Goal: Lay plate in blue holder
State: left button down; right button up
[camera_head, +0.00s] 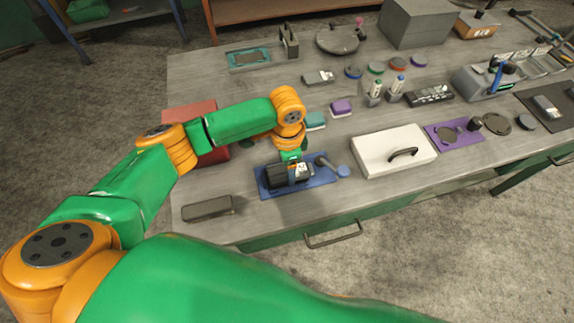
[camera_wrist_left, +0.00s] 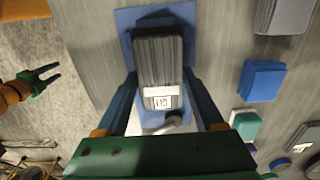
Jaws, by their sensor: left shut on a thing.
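My left gripper (camera_wrist_left: 160,72) is shut on a dark ribbed block (camera_wrist_left: 158,62) with a small white label, one finger on each side. In the head view the dark block (camera_head: 280,176) is at a flat blue base (camera_head: 322,180), under my left gripper (camera_head: 291,163). The blue base also shows around the block in the wrist view (camera_wrist_left: 124,18). Whether the block touches the base is unclear. I cannot tell any item apart as the plate. My right gripper (camera_wrist_left: 47,77) shows at the left of the wrist view, empty, with its fingers apart.
A white lidded box (camera_head: 385,160) stands farther right, a grey bar (camera_head: 207,207) at the front left, and a red box (camera_head: 190,112) behind. Teal (camera_head: 315,121) and purple (camera_head: 341,107) blocks are behind.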

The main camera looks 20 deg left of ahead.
pick_arm(q)
jog(key=shift+a+f, duration=0.1)
jog(key=shift+f, duration=0.45)
jog(key=shift+f, duration=0.1)
grip_release()
jog(key=shift+r, duration=0.2)
notch_tip(320, 180, up, 12)
jog(key=shift+f, duration=0.1)
